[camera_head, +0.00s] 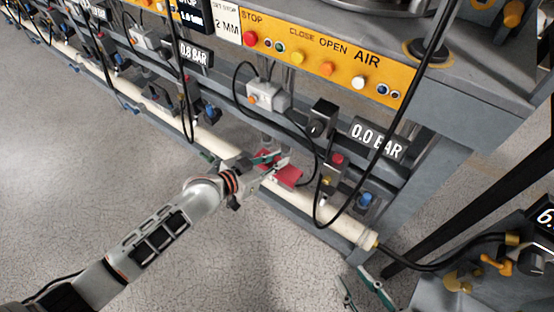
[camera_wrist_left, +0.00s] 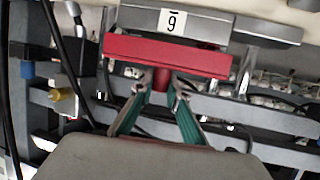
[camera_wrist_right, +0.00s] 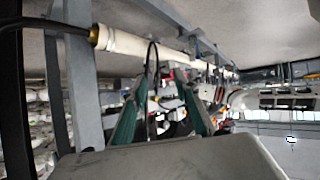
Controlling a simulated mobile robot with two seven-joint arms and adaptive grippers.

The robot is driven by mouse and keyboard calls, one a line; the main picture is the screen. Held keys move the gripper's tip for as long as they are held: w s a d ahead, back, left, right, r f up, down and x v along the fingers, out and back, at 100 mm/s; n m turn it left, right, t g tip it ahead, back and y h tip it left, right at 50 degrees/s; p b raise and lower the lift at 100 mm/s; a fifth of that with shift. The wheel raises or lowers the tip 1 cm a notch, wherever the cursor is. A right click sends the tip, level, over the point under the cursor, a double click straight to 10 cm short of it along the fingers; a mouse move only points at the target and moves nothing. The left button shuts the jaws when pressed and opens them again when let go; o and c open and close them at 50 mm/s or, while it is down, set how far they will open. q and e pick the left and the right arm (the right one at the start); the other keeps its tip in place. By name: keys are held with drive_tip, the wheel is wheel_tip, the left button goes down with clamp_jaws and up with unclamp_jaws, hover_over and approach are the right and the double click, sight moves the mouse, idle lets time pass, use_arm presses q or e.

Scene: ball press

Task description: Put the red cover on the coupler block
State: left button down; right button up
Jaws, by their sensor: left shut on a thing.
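The red cover (camera_head: 287,176) is held by my left gripper (camera_head: 275,162) beside the pale pipe, below the bench's front. In the left wrist view the cover (camera_wrist_left: 165,56) is a wide red bar with a short stem, and the left fingers (camera_wrist_left: 160,88) are shut on that stem. A grey block with a white label (camera_wrist_left: 172,22) shows just beyond the cover, apparently apart from it; I cannot tell whether it is the coupler block. My right gripper (camera_head: 352,274) is low near the floor at the bottom of the head view. Its fingers (camera_wrist_right: 163,85) are spread and empty.
The orange button panel (camera_head: 330,58) overhangs the work area. A black cable (camera_head: 400,115) hangs in front of the bench. The pale pipe (camera_head: 335,224) runs along its lower front. A machine with orange valves (camera_head: 495,265) stands at right. The floor at left is free.

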use_arm(q)
drive_tip(key=shift+w+f, duration=0.1)
drive_tip(key=shift+f, duration=0.3)
drive_tip(key=shift+r, duration=0.15)
drive_tip(key=shift+f, duration=0.3)
drive_tip(key=c, duration=2)
unclamp_jaws()
drive_tip(key=shift+o, duration=0.2)
use_arm(e)
drive_tip(key=shift+w+a+r, duration=0.35)
drive_tip(key=shift+r, duration=0.25)
